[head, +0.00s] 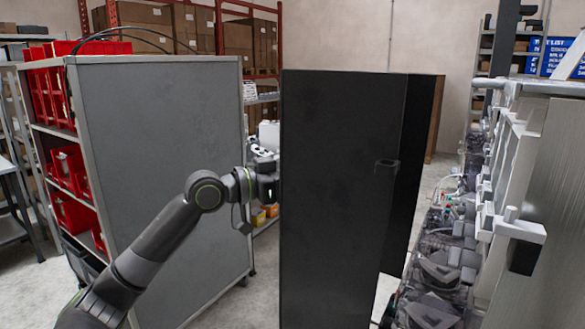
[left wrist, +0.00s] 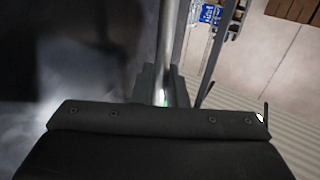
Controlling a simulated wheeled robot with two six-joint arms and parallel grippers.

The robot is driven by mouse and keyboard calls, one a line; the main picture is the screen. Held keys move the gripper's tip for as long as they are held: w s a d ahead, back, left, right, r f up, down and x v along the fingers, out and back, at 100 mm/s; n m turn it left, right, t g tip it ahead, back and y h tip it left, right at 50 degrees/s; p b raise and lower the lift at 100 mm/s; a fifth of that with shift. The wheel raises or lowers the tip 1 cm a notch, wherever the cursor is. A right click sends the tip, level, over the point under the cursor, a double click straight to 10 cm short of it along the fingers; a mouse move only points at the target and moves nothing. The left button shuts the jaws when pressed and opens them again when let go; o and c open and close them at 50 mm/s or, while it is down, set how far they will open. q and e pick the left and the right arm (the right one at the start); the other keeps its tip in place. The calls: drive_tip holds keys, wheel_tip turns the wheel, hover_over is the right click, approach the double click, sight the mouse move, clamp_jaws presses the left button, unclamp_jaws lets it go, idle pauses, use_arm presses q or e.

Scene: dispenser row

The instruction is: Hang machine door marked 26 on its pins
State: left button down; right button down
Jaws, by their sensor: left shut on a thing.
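A tall black door panel (head: 340,200) stands upright in the middle of the head view, its broad face towards me. No number can be read on it. My left arm comes in from the left, and my left gripper (head: 268,172) is at the panel's left edge, its fingertips hidden there. In the left wrist view my left gripper (left wrist: 160,88) is shut at a grey bar-like edge, and a dark blurred surface fills the left side. At the right, a dispenser machine (head: 470,240) shows its open inside, with white brackets (head: 520,230) along its near side. My right gripper is out of view.
A grey cabinet (head: 160,170) with red bins (head: 72,210) stands at the left, close to my arm. Another dark panel (head: 418,150) shows behind the black panel's right edge. Shelves with boxes line the back. Some floor (head: 220,270) is clear between cabinet and panel.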

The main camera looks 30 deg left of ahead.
use_arm(q)
drive_tip(key=d+p, duration=0.2)
drive_tip(key=d, duration=1.1)
drive_tip(key=shift+s+r+p, duration=0.2)
drive_tip(key=shift+s+p, duration=0.1)
drive_tip(key=shift+p, duration=0.05)
idle(0.3)
drive_tip(key=shift+s+t, duration=0.1)
drive_tip(key=shift+t, duration=0.2)
idle(0.4)
drive_tip(key=shift+f+b, duration=0.65)
drive_tip(key=shift+f, duration=0.45)
idle(0.5)
drive_tip(key=shift+d, duration=0.2)
idle(0.6)
